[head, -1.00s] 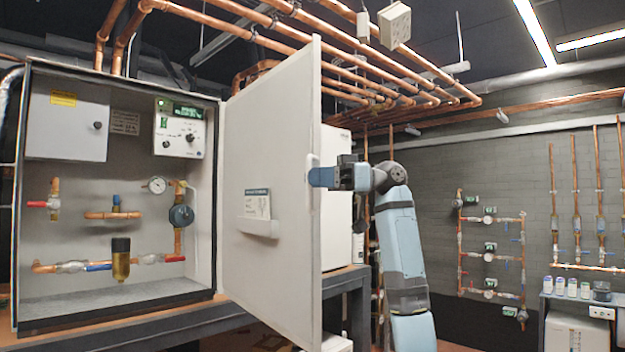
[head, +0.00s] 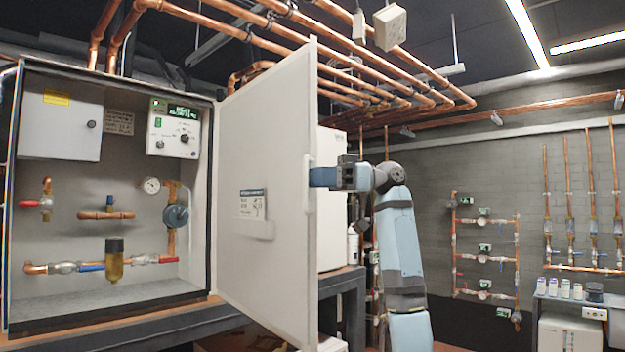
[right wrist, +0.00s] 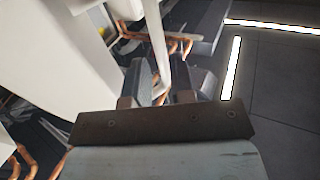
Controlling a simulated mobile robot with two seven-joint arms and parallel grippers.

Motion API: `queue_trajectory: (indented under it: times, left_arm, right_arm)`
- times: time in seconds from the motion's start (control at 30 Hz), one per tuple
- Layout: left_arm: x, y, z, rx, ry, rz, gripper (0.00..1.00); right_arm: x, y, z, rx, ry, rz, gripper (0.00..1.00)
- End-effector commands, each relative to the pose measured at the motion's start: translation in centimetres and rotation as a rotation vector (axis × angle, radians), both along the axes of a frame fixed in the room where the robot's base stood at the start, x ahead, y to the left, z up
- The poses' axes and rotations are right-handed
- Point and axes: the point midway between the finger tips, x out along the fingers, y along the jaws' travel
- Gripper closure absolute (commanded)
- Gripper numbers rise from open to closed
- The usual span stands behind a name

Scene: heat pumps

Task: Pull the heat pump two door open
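The heat pump two door (head: 262,150) is a large pale panel hinged on the right side of the grey cabinet (head: 30,125). It stands wide open, its inner face with a small label toward the head camera. My right gripper (head: 322,177) is at the door's free edge, with its fingertips partly hidden by the door. In the right wrist view, the dark fingers of this gripper (right wrist: 166,85) stand on both sides of the pale door handle (right wrist: 154,40) and appear closed on it. My left gripper is not in view.
Inside the cabinet are a control box (head: 174,128), a gauge (head: 152,185), copper pipes and valves. A dark bench (head: 340,282) carries the cabinet. Copper pipes (head: 400,90) run overhead. A shelf with small containers (head: 566,290) stands at the far right.

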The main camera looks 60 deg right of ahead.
Motion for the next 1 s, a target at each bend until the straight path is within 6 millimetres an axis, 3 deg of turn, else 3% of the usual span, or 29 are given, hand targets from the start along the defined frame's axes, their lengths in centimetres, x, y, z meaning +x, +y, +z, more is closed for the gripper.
queue_trajectory:
  times: [0.5, 0.7, 1.0]
  left_arm:
    - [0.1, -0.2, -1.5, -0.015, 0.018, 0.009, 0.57]
    - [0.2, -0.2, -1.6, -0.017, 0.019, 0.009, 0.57]
    - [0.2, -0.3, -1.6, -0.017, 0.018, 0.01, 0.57]
  right_arm:
    - [-7.4, -7.6, -0.1, 0.002, -0.001, -0.001, 0.77]
    - [-8.5, -8.7, -0.1, 0.001, -0.001, 0.001, 0.77]
    - [-8.6, -8.8, 0.0, 0.0, 0.0, 0.001, 0.77]
